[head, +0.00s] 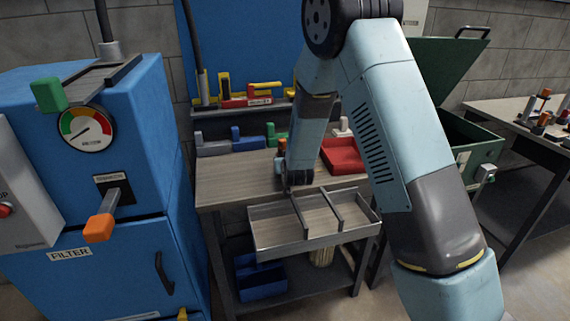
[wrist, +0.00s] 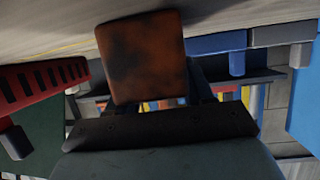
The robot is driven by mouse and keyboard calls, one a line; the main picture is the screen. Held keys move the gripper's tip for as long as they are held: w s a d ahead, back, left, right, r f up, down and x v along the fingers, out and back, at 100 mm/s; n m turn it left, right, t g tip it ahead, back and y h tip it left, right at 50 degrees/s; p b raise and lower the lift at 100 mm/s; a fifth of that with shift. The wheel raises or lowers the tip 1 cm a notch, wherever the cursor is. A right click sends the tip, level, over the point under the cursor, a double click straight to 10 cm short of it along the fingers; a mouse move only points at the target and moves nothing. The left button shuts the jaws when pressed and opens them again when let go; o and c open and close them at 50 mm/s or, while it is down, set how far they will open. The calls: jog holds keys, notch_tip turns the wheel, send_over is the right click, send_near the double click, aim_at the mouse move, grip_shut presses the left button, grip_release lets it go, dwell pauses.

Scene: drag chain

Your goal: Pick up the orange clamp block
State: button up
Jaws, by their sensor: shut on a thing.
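The orange clamp block (wrist: 143,58) shows large in the wrist view as a dark-stained, worn orange block. My gripper (wrist: 160,92) is shut on it; part of a dark finger shows beside the block. The wrist picture is upside down, with the wooden tabletop along its top edge. Whether the block touches the tabletop or is just clear of it, I cannot tell. In the head view my gripper (head: 297,186) is low over the workbench (head: 235,180), near its front edge. The block is not clearly visible there, hidden by my gripper and arm.
A divided metal tray (head: 275,232) projects from the bench front, just below my gripper. A red bin (head: 343,156) stands to the right. Blue and green blocks (head: 245,142) line the back. The blue filter cabinet (head: 110,180) stands left, with an orange-handled lever (head: 100,228).

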jog(key=c, duration=0.4)
jog(key=shift+r, duration=0.1)
